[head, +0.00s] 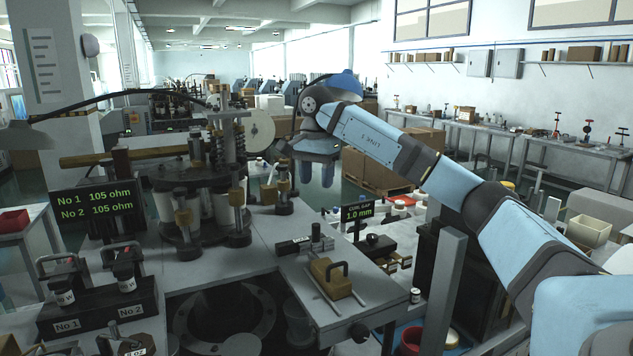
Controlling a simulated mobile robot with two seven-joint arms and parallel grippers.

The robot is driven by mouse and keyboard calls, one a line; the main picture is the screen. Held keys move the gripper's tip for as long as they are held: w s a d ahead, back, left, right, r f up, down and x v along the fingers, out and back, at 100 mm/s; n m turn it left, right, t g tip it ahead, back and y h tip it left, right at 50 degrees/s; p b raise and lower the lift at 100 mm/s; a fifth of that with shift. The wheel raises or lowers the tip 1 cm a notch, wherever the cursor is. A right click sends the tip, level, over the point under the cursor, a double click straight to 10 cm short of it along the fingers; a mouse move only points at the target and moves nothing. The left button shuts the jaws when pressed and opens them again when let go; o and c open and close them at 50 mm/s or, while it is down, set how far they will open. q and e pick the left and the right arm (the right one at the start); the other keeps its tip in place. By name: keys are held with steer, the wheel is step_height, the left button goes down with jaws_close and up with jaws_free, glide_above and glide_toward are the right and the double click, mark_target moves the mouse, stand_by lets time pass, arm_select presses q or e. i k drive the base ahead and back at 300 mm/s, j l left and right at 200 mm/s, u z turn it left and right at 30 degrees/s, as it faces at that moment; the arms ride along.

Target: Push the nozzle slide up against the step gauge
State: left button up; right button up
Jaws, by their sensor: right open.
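A brass block with a black handle (333,278), which looks like the nozzle slide, sits on two thin rails on the grey machine table. A dark block with a small white label (288,246), which may be the step gauge, lies behind it to the left. A small dark upright piece (316,236) stands at that block's right end. A strip of bare table shows between the brass block and the dark block. My right gripper (317,174) hangs above and behind them, open and empty, with its two blue fingers pointing down. My left gripper is not in view.
A display reading curl gap 1.0 mm (357,212) stands right of the dark block. A tall forming machine (200,190) stands at the left, by a resistance display (88,205). A round opening (225,318) lies in front. Jars and cups crowd the right.

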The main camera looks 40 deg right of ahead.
mark_target(336, 284)
steer(key=k+j, duration=0.25)
steer(key=k, duration=0.25)
steer(key=k+j, duration=0.2)
steer(key=k, duration=0.25)
